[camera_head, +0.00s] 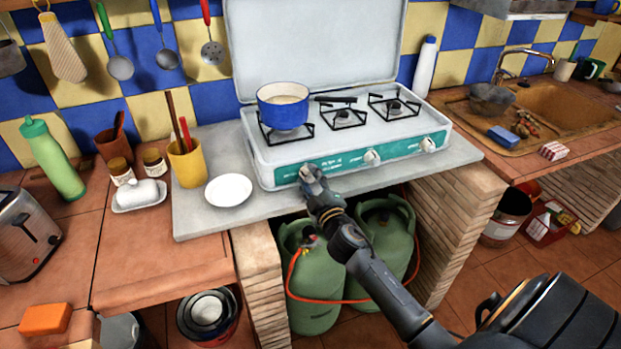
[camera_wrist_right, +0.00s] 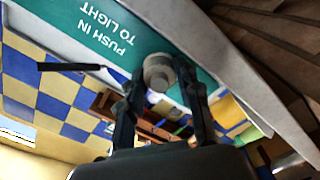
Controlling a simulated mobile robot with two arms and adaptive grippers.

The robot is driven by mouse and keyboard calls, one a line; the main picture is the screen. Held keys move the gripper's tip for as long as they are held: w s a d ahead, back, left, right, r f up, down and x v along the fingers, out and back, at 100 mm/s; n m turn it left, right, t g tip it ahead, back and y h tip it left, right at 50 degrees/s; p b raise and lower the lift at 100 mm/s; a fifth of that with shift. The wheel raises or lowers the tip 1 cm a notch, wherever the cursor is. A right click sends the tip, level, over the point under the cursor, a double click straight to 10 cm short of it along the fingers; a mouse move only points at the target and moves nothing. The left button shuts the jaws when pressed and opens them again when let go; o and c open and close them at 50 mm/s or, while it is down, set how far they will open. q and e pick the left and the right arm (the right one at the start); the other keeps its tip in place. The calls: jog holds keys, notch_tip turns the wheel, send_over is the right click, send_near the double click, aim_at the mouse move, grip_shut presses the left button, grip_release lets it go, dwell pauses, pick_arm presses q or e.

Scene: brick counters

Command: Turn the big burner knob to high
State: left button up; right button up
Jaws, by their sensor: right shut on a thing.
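The white camping stove (camera_head: 262,165) has a teal front panel with three knobs. The leftmost knob is mostly hidden by my right gripper (camera_head: 310,178) in the head view. In the right wrist view this pale round knob (camera_wrist_right: 158,74) sits between the two dark fingers of my right gripper (camera_wrist_right: 160,80), which is shut on it. White "PUSH IN TO LIGHT" lettering is on the panel beside it. The middle knob (camera_head: 372,157) and right knob (camera_head: 428,144) are free. My left gripper is not in view.
A blue pot (camera_head: 284,112) stands on the left burner. A white plate (camera_head: 228,190) and a yellow utensil cup (camera_head: 187,165) are left of the stove. Green gas cylinders (camera_head: 312,290) with an orange hose stand below the counter. A sink (camera_head: 560,108) is at right.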

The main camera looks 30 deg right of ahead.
jog(key=n, duration=0.6)
jog(key=shift+n, duration=0.4)
jog(key=shift+f, duration=0.1)
dwell(0.3)
jog(key=o, duration=1.2)
jog(key=shift+a, duration=0.1)
jog(key=shift+c, duration=0.2)
